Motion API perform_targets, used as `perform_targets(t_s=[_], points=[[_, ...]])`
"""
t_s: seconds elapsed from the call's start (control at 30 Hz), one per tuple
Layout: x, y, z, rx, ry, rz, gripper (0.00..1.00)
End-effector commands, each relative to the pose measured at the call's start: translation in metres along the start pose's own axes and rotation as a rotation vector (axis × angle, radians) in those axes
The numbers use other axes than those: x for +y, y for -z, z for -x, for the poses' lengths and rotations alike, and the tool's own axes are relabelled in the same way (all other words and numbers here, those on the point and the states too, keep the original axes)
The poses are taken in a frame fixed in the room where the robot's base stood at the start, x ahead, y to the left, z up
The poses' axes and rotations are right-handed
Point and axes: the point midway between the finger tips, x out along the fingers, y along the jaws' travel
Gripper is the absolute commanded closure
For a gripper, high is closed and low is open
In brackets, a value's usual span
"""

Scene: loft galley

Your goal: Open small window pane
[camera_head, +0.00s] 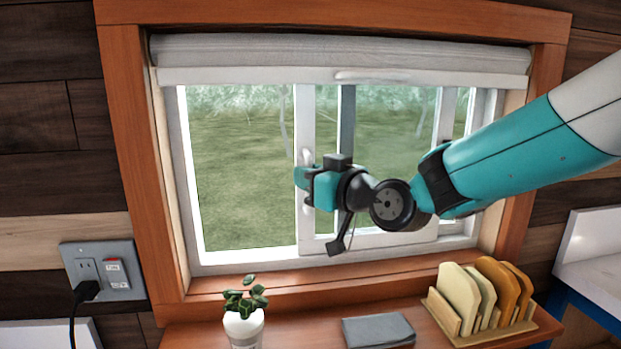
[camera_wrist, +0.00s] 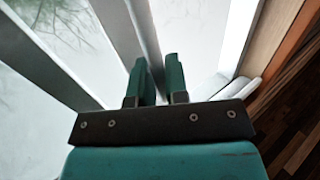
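The window (camera_head: 203,262) has a white frame with a sliding pane (camera_head: 415,241) right of its middle. A pale upright handle (camera_head: 307,157) sits on that pane's left stile. My gripper (camera_head: 303,179) is at the handle, which shows above and below the teal fingers. In the wrist view the two fingers (camera_wrist: 159,82) stand a narrow gap apart, with a pale upright bar running toward the gap. They look closed around the handle; the contact itself is hidden. The left part of the window shows grass clearly. A dark stile (camera_head: 347,115) shows behind the sliding pane's glass.
A rolled white blind (camera_head: 250,50) hangs above. On the wooden counter (camera_head: 290,325) below stand a potted plant (camera_head: 243,326), a grey folded cloth (camera_head: 378,330) and a rack with boards (camera_head: 460,293). A wall outlet (camera_head: 103,270) with a plugged cord is at left.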

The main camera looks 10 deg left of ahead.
Motion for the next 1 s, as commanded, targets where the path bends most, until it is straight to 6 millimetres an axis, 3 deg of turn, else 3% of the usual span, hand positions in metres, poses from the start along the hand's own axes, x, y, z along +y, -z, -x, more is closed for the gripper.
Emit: perform_targets(t_s=[0.03,0.1,0.47,0.67,1.0], points=[[0.001,0.0,0.0,0.0,-0.001,0.0,0.74],[0.001,0.0,0.0,0.0,-0.001,0.0,0.64],[0.001,-0.001,0.007,0.002,-0.003,0.0,0.64],[0.002,-0.004,0.044,0.004,-0.005,0.0,0.64],[0.002,-0.004,0.13,0.004,-0.008,0.001,0.64]])
